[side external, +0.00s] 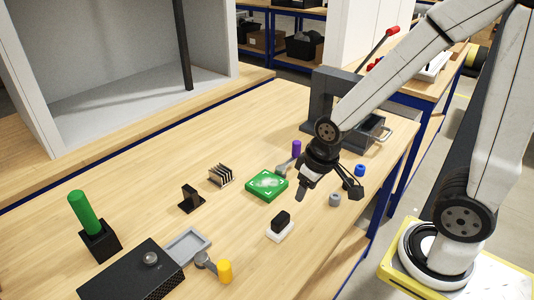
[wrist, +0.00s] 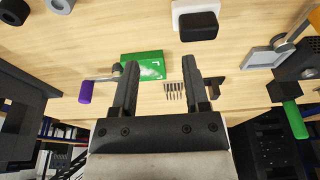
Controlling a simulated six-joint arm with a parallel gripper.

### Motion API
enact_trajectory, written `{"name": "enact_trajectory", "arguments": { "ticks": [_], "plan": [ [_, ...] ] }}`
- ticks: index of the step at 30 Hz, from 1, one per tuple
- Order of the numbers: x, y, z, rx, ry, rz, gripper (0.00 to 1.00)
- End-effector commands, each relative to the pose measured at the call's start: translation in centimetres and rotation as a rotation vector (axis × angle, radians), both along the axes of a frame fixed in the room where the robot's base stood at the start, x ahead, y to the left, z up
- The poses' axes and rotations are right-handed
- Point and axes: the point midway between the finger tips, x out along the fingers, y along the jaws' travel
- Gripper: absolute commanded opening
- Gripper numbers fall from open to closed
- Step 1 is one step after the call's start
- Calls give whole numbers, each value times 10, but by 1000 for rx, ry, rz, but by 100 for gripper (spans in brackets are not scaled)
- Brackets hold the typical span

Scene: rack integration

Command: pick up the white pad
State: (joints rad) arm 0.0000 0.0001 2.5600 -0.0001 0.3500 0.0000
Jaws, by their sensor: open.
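A white pad (side external: 278,235) lies on the wooden table with a black block (side external: 281,220) on top of it. In the wrist view the pad (wrist: 181,17) shows at the top edge, partly cut off, with the black block (wrist: 199,27) over part of it. My gripper (side external: 303,193) hangs above the table, beyond the pad and up to its right in the side view. In the wrist view its two fingers (wrist: 160,60) are apart with nothing held between them. The gripper is clear of the pad.
A green board (side external: 266,186) with a whitish patch lies close by. A finned part (side external: 221,176), black bracket (side external: 191,199), grey tray (side external: 187,247), yellow-handled tool (side external: 224,271) and green cylinder (side external: 83,212) stand leftward. A dark press-like fixture (side external: 322,95) stands behind.

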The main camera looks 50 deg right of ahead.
Motion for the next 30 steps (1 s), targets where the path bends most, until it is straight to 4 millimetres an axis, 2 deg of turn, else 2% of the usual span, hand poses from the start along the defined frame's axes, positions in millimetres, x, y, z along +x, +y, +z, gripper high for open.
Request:
{"name": "enact_trajectory", "arguments": {
  "ticks": [7, 8, 10, 12, 23, 30],
  "plan": [
    [0, 0, 0, 0, 0, 0, 59],
    [0, 0, 0, 0, 0, 0, 62],
    [0, 0, 0, 0, 0, 0, 84],
    [0, 0, 0, 0, 0, 0, 100],
    [1, 1, 0, 7, 4, -25, 100],
    [5, 6, -2, 46, 30, -191, 100]
  ]
}}
